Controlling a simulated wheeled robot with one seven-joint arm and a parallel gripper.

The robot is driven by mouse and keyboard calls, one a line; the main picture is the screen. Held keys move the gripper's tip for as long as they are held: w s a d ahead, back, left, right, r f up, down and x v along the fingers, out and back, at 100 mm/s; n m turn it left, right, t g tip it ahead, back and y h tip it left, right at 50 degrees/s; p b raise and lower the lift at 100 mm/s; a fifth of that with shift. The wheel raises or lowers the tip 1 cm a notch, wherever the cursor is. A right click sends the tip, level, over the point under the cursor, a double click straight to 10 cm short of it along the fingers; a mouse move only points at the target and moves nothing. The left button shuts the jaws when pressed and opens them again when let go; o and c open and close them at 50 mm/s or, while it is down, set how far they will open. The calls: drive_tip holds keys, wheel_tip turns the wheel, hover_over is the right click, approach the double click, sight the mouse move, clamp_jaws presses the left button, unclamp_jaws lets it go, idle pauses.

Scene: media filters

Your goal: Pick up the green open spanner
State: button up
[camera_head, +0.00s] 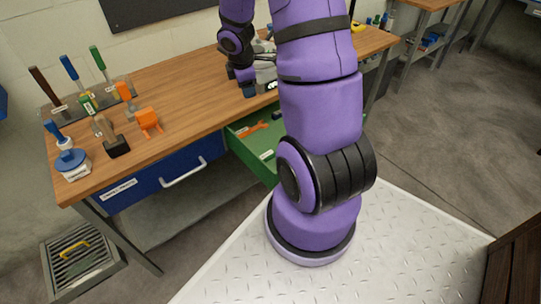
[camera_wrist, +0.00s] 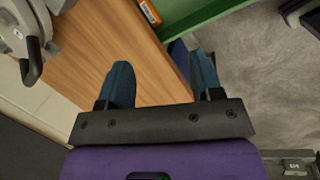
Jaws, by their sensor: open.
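I cannot make out a green open spanner in either view. An open green drawer (camera_head: 243,145) juts from the bench, and its right part is hidden behind my arm. The drawer's green edge also shows at the top of the wrist view (camera_wrist: 195,20). My gripper (camera_wrist: 161,72) is open, its two blue fingers apart with nothing between them. It is over the wooden bench's front edge, close to the drawer; it shows small in the head view (camera_head: 248,90).
The wooden bench (camera_head: 190,85) holds upright screwdrivers (camera_head: 70,72), an orange clamp-like tool (camera_head: 148,122) and a blue round item (camera_head: 72,160) at left. A grey device (camera_head: 265,72) stands close beside my gripper. A shut blue drawer (camera_head: 165,177) is left of the green one.

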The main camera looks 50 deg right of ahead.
drive_tip(key=shift+s+d+f+n+g+y, duration=0.2)
drive_tip(key=shift+s+d+f+n+y, duration=0.5)
drive_tip(key=shift+f, duration=4.35)
drive_tip(key=shift+s+d+f+n+g+y, duration=0.25)
drive_tip(key=shift+s+f+n, duration=0.9)
drive_tip(key=shift+f, duration=3.9)
drive_tip(key=shift+s+d+f+n+g+y, duration=0.15)
drive_tip(key=shift+s+d+f+n+y, duration=0.75)
drive_tip(key=shift+f, duration=4.15)
drive_tip(key=shift+s+a+m+h, duration=0.3)
drive_tip(key=shift+a+m+h, duration=0.05)
clamp_jaws()
